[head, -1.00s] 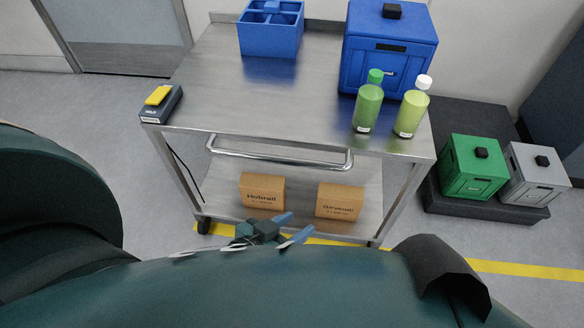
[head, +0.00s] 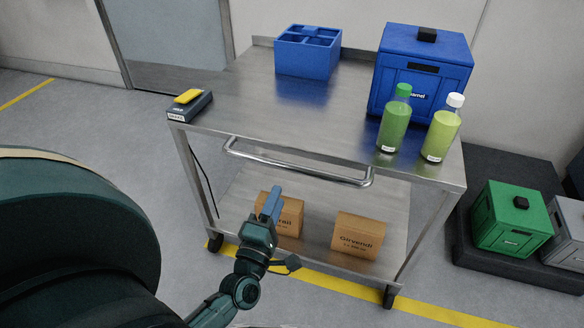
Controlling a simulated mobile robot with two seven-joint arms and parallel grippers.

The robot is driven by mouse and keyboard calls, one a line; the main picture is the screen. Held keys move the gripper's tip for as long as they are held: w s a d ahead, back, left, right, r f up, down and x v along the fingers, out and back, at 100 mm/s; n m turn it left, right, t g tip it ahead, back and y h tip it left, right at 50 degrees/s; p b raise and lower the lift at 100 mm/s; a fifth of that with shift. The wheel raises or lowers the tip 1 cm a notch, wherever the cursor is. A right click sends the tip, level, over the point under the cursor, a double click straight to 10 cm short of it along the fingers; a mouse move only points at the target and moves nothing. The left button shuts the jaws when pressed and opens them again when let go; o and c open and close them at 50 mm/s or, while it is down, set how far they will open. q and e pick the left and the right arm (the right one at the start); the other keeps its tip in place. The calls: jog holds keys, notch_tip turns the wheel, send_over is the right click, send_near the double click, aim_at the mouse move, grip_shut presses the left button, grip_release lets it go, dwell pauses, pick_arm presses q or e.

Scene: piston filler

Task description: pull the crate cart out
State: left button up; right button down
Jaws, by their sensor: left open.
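The crate cart (head: 270,110) is a steel two-shelf trolley against the wall, with a tubular handle (head: 297,165) along its near side. My left gripper (head: 272,203) is open, with its blue fingers pointing up toward the handle. It appears in front of the lower shelf, below the handle in the picture, and is not around the bar. On the cart top stand a blue divided crate (head: 307,55), a blue lidded box (head: 420,80) and two green bottles, one green-capped (head: 394,125) and one white-capped (head: 441,133). My right gripper is not in view.
A dark device with a yellow top (head: 190,105) lies at the cart's left corner. Cardboard boxes (head: 357,236) sit on the lower shelf. A green box (head: 508,220) and a grey box (head: 568,232) stand on a dark platform at right. Floor left of the cart is clear.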

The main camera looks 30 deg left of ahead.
aim_at(289, 170)
pick_arm(q)
jog(key=x, duration=1.1)
jog(key=shift+d, duration=0.1)
jog(key=shift+c, duration=0.3)
jog(key=shift+r, duration=0.1)
grip_shut()
